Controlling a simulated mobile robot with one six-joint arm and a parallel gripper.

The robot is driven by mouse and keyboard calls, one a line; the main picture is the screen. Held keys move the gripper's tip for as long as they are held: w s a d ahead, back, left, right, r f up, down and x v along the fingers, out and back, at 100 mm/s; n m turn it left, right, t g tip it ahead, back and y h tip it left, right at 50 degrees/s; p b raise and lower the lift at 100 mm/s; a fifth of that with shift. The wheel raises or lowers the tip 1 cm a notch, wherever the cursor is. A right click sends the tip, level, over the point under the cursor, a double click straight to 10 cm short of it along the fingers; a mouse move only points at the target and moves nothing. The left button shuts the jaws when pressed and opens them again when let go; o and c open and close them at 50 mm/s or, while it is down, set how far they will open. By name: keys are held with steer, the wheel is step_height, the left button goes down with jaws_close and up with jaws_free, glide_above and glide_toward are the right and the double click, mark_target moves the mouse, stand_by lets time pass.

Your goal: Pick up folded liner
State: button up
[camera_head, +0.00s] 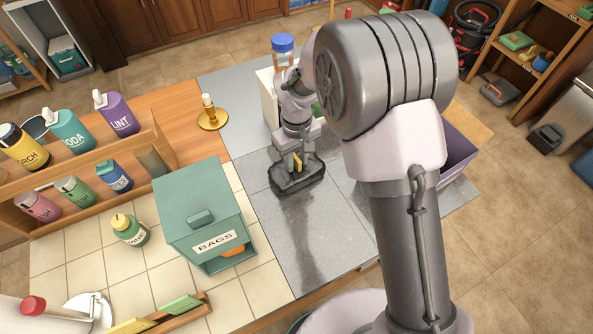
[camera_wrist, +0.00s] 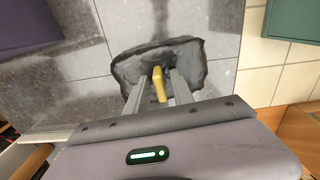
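The folded liner (camera_head: 297,183) is a dark grey, crumpled, roughly rectangular bundle lying on the grey tiled counter. In the wrist view the liner (camera_wrist: 192,55) is below and beyond my fingertips, its near part hidden by my gripper. A narrow yellow piece (camera_wrist: 158,85) stands at the liner's middle. My gripper (camera_wrist: 157,82) is over the liner, its two grey fingers apart on either side of the yellow piece. Small gaps seem to show beside the yellow piece. My gripper (camera_head: 293,160) also shows in the head view, pointing down at the liner.
A green BAGS box (camera_head: 200,205) stands left of the liner. A candle holder (camera_head: 211,115) and a blue-capped bottle (camera_head: 283,48) are behind. A purple bin (camera_head: 457,152) is at right, partly behind my arm. The grey counter in front of the liner (camera_head: 315,240) is clear.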

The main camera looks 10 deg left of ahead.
jaws_close()
stand_by(1.2)
